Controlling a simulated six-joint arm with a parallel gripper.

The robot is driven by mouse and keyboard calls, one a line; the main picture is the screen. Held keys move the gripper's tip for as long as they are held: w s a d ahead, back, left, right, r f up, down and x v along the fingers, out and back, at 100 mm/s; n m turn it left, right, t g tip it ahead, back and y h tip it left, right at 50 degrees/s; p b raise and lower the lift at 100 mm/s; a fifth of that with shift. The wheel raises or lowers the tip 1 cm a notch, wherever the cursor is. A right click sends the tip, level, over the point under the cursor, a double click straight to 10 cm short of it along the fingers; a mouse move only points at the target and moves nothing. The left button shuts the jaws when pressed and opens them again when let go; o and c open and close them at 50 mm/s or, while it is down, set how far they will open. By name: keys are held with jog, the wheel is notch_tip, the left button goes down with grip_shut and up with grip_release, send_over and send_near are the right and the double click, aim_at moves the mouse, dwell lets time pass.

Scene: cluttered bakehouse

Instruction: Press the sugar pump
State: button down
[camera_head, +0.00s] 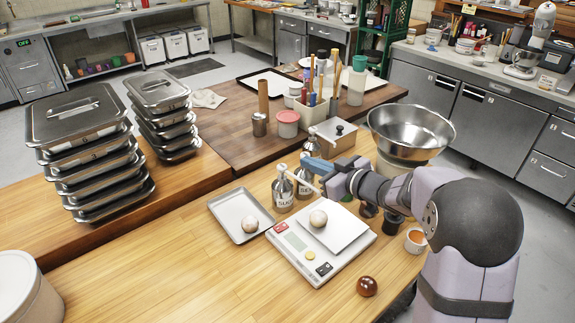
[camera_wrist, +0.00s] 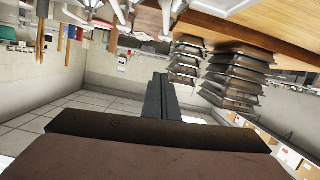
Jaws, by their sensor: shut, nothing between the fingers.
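The sugar pump (camera_head: 283,194) is a clear bottle with a dark label reading roughly "SUG" and a pale pump head. It stands upright between the small tray and the scale. A second similar pump bottle (camera_head: 304,184) stands just behind it to the right; its label is partly hidden. My gripper (camera_head: 308,164) is over these bottles, coming in from the right, with its fingers close to the pump heads. Whether it touches one I cannot tell. In the wrist view my gripper (camera_wrist: 158,84) has its fingers together and empty. Pale pump parts show at that view's top edge.
A scale (camera_head: 316,262) carrying a ball stands in front of the bottles. A small metal tray (camera_head: 219,211) with another ball is left. A steel bowl (camera_head: 410,130), a lidded box (camera_head: 337,136) and small cups crowd the right and back.

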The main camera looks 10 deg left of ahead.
jog(key=shift+m, duration=0.5)
jog(key=shift+a, duration=0.1)
jog(key=p, duration=0.4)
send_over(287, 173)
notch_tip(287, 173, down, 4)
jog(key=shift+f+p, duration=0.4)
jog(key=shift+f, duration=0.75)
